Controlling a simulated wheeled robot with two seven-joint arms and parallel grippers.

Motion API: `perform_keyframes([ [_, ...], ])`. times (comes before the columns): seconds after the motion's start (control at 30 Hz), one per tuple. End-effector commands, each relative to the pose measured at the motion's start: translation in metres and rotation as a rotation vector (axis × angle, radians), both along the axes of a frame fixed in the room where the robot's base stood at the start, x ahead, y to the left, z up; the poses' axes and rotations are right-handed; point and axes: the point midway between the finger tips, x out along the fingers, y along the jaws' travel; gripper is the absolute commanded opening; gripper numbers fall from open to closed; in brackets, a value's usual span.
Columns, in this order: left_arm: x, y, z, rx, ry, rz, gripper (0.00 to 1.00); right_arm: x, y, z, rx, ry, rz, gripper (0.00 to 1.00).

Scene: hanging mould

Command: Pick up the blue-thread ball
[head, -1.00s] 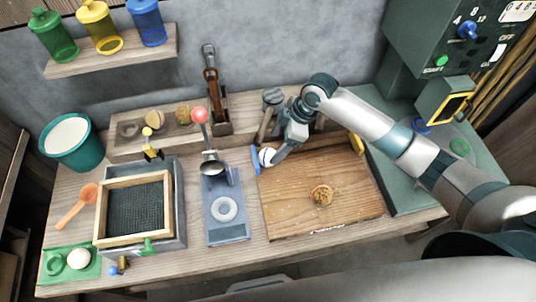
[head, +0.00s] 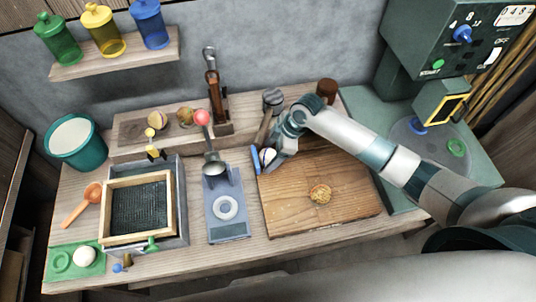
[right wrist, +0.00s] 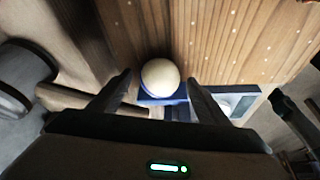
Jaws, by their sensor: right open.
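A pale ball (head: 268,155) with a dark bluish mark sits by the left back corner of the wooden board. Another ball (head: 157,120), yellowish with a purple-blue band, sits on the raised back ledge. Which one is the blue-thread ball is not certain. My left gripper is not in view.
A mallet-like tool (head: 270,105) and a brown cylinder (head: 327,88) stand behind. A white ball (head: 84,256) lies on a green tray (head: 60,262).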

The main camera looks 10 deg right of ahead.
Motion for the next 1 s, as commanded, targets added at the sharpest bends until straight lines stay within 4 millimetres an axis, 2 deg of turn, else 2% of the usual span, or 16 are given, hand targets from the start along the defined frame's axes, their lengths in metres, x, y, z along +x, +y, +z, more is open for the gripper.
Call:
perform_keyframes([
  [0.47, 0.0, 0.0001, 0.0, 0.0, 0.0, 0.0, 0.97, 0.0003, 0.0002, -0.0015, -0.001, 0.0, 0.0, 0.7],
  [0.67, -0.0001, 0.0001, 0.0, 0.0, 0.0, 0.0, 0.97, 0.0003, 0.0002, -0.0014, -0.001, 0.0, 0.0, 0.25],
  [0.73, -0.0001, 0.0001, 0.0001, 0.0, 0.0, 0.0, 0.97, 0.0004, 0.0003, -0.0011, 0.0, -0.001, 0.0, 0.25],
  [0.77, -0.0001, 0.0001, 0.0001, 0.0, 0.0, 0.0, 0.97, 0.0004, 0.0003, -0.0011, 0.0, -0.001, 0.0, 0.21],
  [1.0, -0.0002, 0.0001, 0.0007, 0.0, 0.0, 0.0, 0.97, 0.0004, 0.0003, -0.0005, 0.0, -0.001, 0.0, 0.21],
])
